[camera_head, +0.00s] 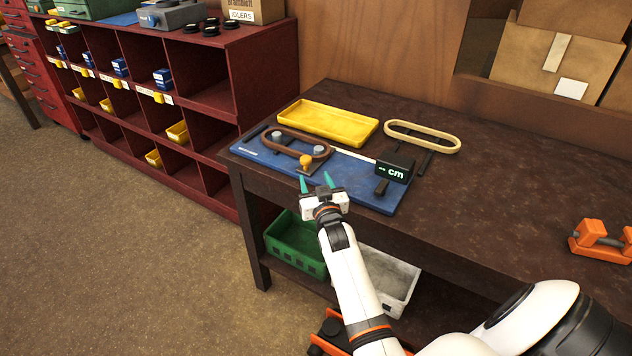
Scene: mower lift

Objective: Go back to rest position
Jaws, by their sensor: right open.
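My right gripper (317,184) is open and empty, its two teal fingertips apart at the front edge of the workbench (490,215). It is just in front of a blue board (352,192) on the bench. The board carries a brown belt loop around grey pulleys (297,145), a yellow knob (305,161) and a black display (394,167) reading "-- cm". No gap between fingers and board can be judged exactly. My left gripper does not show.
A yellow tray (327,122) and a tan belt loop (422,136) lie behind the board. An orange clamp (600,241) sits at the right. A green crate (296,243) and a grey bin (391,281) stand below. Red shelving (215,100) is at left; open floor lies in front.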

